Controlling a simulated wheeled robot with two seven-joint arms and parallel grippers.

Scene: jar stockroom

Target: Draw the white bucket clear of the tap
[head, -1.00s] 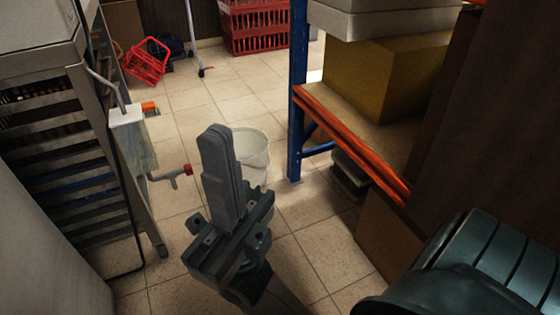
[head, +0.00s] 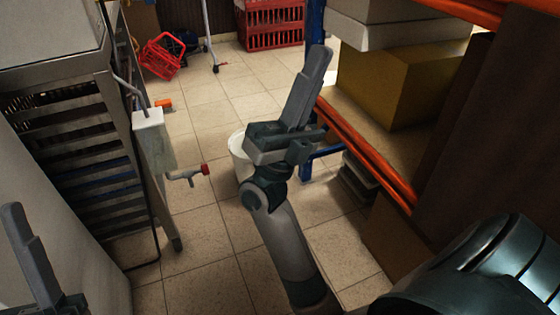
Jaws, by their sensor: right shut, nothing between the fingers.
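The white bucket (head: 236,158) stands on the tiled floor in the middle of the head view. Its right part is hidden behind my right gripper and wrist. The grey tap (head: 183,177) with a red end sticks out to the right from the metal unit at left, and its red end is just left of the bucket. My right gripper (head: 319,62) is shut and empty, its fingers pointing up and right, in front of the rack post. My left gripper (head: 15,215) shows only partly at the lower left edge; its opening is unclear.
A shelf rack with a blue post (head: 315,30) and orange beam (head: 365,150) stands right, carrying a yellow-brown box (head: 395,85). A metal slatted unit (head: 70,140) stands left. Red baskets (head: 272,25) lie at the back. The floor between is mostly clear.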

